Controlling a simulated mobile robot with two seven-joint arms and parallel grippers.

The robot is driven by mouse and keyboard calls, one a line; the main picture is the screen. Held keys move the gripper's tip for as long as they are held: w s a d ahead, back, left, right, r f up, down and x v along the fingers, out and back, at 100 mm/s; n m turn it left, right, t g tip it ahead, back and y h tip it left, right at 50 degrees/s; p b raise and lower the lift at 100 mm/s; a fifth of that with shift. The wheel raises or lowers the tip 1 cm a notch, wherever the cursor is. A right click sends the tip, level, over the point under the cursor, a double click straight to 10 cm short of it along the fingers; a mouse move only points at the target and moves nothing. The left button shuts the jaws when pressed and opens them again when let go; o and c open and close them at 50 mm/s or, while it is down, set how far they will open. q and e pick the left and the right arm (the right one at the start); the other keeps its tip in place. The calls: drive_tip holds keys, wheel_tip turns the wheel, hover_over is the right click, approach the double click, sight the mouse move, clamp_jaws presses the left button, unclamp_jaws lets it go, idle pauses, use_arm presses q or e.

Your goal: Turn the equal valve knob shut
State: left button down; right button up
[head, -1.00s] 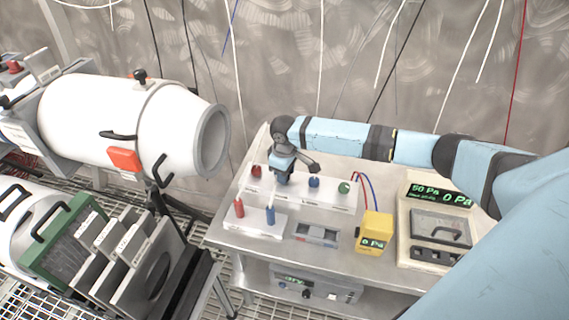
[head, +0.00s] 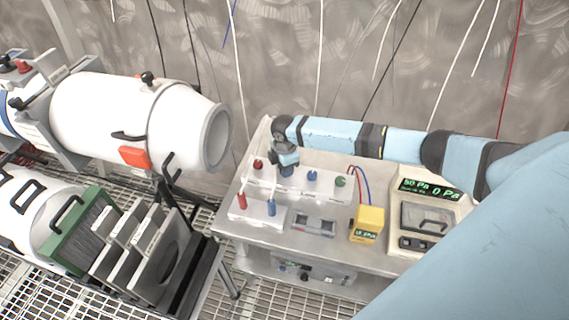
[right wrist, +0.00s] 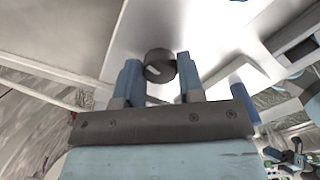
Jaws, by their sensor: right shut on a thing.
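A white valve panel (head: 327,193) on the steel table carries a row of small knobs: a red knob (head: 258,164), a blue knob (head: 312,176) and a green knob (head: 340,181). My right gripper (head: 287,171) is over the panel between the red and blue knobs, hiding what is under it there. In the right wrist view, a dark round knob (right wrist: 160,66) with a pale mark sits between the two blue fingers of my right gripper (right wrist: 157,76), which is shut on it. The knob's label cannot be read. My left gripper is not in view.
In front are a lower white box (head: 258,213) with red and blue levers, a grey device (head: 314,226) and a yellow meter (head: 368,225). A pressure display unit (head: 425,217) stands at the right. A large white cylinder (head: 125,115) is left of the table.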

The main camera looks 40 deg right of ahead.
drive_tip(key=shift+a+n, duration=0.1)
drive_tip(key=shift+n, duration=1.5)
drive_tip(key=o, duration=0.9)
wheel_tip(320, 180, up, 14)
drive_tip(key=shift+f, duration=0.1)
